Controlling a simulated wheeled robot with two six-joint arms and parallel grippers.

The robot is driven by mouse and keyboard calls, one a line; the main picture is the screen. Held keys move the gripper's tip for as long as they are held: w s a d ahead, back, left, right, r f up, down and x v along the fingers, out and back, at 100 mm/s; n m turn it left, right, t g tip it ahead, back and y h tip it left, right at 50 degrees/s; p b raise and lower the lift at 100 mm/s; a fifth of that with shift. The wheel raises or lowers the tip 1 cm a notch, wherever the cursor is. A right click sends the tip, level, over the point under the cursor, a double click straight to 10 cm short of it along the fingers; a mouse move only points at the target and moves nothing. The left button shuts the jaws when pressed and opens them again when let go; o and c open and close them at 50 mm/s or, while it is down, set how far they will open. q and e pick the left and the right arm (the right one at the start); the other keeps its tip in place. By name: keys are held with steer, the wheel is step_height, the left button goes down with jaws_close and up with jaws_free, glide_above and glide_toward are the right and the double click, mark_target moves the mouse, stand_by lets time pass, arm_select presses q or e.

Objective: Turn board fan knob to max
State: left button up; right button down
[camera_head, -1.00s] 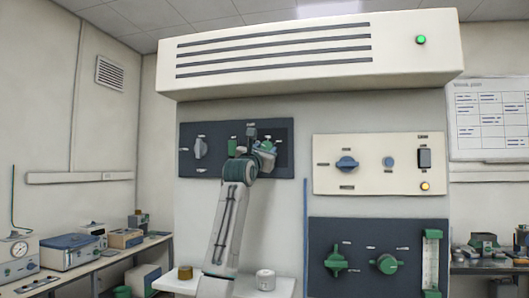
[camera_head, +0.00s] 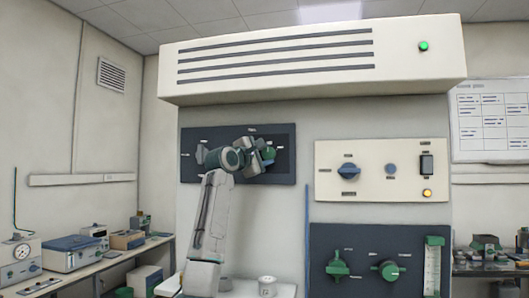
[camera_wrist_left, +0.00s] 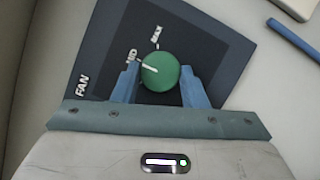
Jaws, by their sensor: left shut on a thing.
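The fan knob (camera_wrist_left: 165,77) is round and green with a white pointer line, on a dark board (camera_wrist_left: 225,50). The wrist view shows the labels FAN, MID and MAX. The pointer points up and left, near MID, and away from MAX. My left gripper (camera_wrist_left: 162,84) has its two blue fingers on either side of the knob, shut on it. In the head view the dark board (camera_head: 283,137) is at the upper left of the wall unit. My left gripper (camera_head: 264,154) is at the board's right half and mostly covers the knob. My right gripper is not in view.
A cream panel (camera_head: 414,180) with a blue knob (camera_head: 348,171) is to the right. Below it is a dark panel (camera_head: 360,287) with green knobs. A vented white hood (camera_head: 420,85) juts out above. A white shelf with a small pot (camera_head: 267,286) lies below.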

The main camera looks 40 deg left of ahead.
arm_select(q)
steer(key=m+p, duration=0.1)
steer(key=m, duration=0.1)
steer(key=m+g+p, duration=0.1)
steer(key=shift+r+m+h, duration=0.3)
steer(key=shift+m+h, duration=0.1)
steer(key=shift+r+m+g+p, duration=0.1)
steer(key=shift+m+g+p, duration=0.6)
steer(key=shift+m+p, duration=0.5)
steer(key=shift+m+g+p, duration=0.5)
steer(key=shift+m+p, duration=0.45)
steer(key=shift+m, duration=0.05)
steer(key=shift+d+m+g+y+p, duration=0.1)
steer(key=shift+m+g+y+p, duration=0.4)
steer(key=shift+m+p, duration=0.55)
steer(key=shift+m, duration=0.25)
steer(key=o, duration=1)
